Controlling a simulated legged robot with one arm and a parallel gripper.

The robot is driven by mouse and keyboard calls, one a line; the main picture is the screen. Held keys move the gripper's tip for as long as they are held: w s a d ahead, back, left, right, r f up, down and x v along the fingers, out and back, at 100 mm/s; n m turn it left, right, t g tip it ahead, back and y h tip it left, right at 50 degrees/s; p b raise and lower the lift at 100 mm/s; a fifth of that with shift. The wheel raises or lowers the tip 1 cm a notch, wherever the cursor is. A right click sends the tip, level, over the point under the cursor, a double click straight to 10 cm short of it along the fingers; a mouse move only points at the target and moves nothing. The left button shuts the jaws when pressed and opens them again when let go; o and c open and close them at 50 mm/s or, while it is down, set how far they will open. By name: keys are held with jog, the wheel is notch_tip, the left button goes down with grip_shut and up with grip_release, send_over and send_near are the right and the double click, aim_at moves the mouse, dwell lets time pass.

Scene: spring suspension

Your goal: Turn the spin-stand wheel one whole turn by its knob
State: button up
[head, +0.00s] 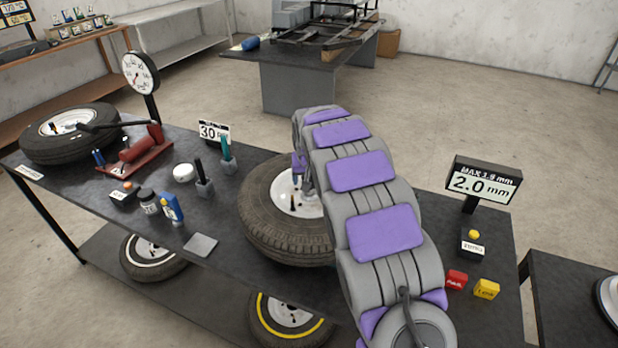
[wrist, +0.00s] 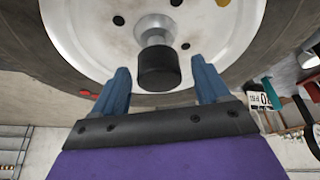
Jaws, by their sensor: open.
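A black knob (wrist: 158,68) on a light metal stem sticks out from the rim. My gripper (wrist: 159,82) is open, with one blue finger on each side of the knob and gaps showing between fingers and knob. In the head view the gripper is mostly hidden by my arm, and the knob cannot be made out.
A display reading 2.0 mm (head: 484,184) stands right of my arm, with red (head: 456,280) and yellow (head: 487,289) blocks near it. A sign reading 30 (head: 213,131), small tools and a lying tyre (head: 70,135) are to the left. A gauge (head: 140,73) rises behind.

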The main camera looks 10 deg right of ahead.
jog(key=d+p+v, duration=0.1)
jog(key=p+v, duration=0.2)
jog(key=v, duration=1.4)
jog(key=shift+a, duration=0.5)
jog(key=shift+r, duration=0.15)
